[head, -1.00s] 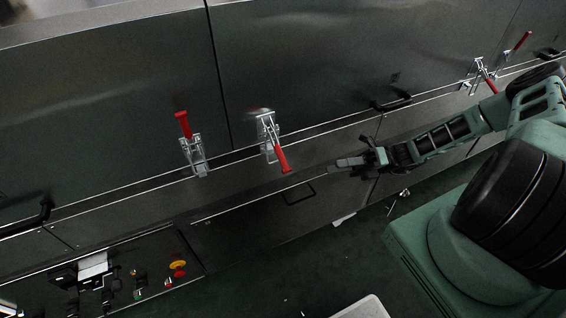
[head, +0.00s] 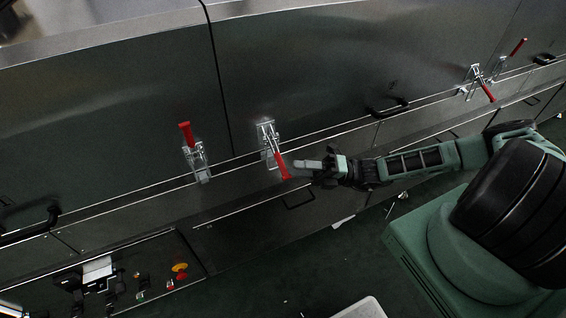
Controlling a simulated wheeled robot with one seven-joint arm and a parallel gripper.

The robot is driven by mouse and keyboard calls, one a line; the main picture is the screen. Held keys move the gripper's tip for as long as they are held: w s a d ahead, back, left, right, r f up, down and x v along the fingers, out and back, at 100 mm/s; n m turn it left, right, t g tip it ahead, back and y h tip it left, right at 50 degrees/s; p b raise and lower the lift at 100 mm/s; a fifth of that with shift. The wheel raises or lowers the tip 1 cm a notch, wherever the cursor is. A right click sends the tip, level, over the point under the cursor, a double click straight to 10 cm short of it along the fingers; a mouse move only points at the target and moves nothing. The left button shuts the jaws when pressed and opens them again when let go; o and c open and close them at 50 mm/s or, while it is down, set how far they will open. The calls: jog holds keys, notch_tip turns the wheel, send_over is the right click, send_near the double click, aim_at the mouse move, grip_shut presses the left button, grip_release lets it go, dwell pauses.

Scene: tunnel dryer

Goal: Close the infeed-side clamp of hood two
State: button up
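The clamp (head: 267,137) on the middle hood panel (head: 340,60), just right of the dark seam, has its red handle (head: 281,165) slanting down and to the right. My gripper (head: 297,168) is at the lower end of this handle, with its fingers pointing left. I cannot tell whether it touches the handle, and the finger gap is too small to read. A second clamp (head: 474,80) near the right end of the same panel also has its red handle slanting down. The picture does not mark which hood is hood two.
A left clamp (head: 196,158) on the neighbouring panel has its red handle upright. A far right clamp (head: 517,48) also has its handle up. A black hood handle (head: 388,110) juts out above my arm. A control panel (head: 140,275) with a red button is at lower left.

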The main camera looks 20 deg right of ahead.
aim_at(283, 166)
jog(key=shift+p+x, duration=0.4)
jog(key=shift+x, duration=1.95)
grip_shut()
